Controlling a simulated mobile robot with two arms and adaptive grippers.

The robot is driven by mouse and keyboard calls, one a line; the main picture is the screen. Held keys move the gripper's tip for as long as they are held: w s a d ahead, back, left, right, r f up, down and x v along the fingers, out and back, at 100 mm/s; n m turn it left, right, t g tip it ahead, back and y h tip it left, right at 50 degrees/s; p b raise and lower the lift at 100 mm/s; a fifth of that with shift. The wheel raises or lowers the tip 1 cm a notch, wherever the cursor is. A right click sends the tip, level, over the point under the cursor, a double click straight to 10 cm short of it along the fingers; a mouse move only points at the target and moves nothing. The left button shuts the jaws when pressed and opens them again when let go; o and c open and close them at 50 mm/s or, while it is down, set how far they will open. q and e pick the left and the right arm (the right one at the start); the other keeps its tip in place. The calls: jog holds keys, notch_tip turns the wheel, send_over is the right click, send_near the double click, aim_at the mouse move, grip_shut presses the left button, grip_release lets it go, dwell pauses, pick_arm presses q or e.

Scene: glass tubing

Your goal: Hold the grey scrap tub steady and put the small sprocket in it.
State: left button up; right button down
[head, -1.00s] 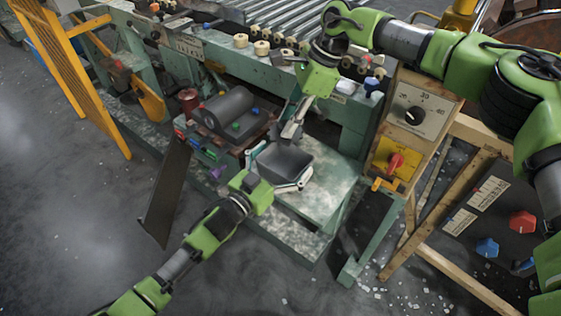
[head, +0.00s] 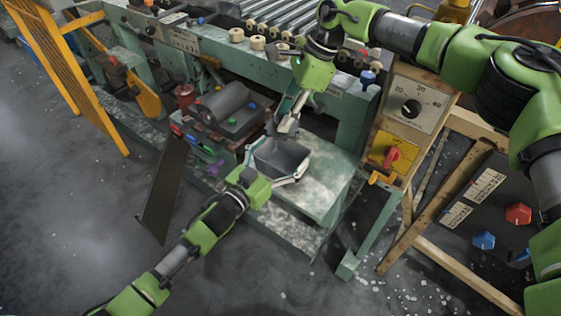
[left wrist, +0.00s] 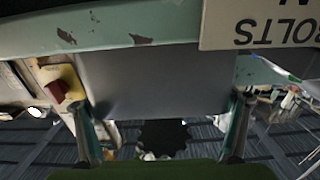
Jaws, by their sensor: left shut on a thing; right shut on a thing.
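The grey scrap tub (head: 284,157) stands on the worn pale-green shelf of the machine. My left gripper (head: 277,168) is shut on the tub from its near side. In the left wrist view the tub's grey wall (left wrist: 160,85) fills the space between its fingers (left wrist: 162,128). My right gripper (head: 288,124) is above the tub's far side, pointing down, shut on the small sprocket. The sprocket (left wrist: 163,137) shows in the left wrist view as a dark toothed disc by the tub's rim. In the head view it is too small and dark to make out clearly.
A dark roller (head: 226,107) on a block lies left of the tub. The roller conveyor (head: 285,15) runs behind. A control box with a dial (head: 411,107) and red knob (head: 392,153) stands to the right. The shelf (head: 325,190) is clear to the tub's right.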

jog(key=f+m, duration=0.1)
jog(key=f+m+t, duration=0.1)
jog(key=f+m, duration=0.1)
jog(key=f, duration=0.1)
jog(key=shift+s+d+m+t, duration=0.3)
jog(key=shift+s, duration=0.1)
jog(key=m, duration=0.1)
jog(key=f+m+t, duration=0.1)
jog(key=m, duration=0.1)
jog(key=f+m+t, duration=0.1)
jog(key=m, duration=0.1)
jog(key=shift+w+a+h, duration=0.2)
jog(key=shift+a+h, duration=0.15)
jog(key=shift+h, duration=0.05)
jog(key=shift+f, duration=0.15)
jog(key=shift+f, duration=2.05)
jog(key=c, duration=1.6)
grip_release()
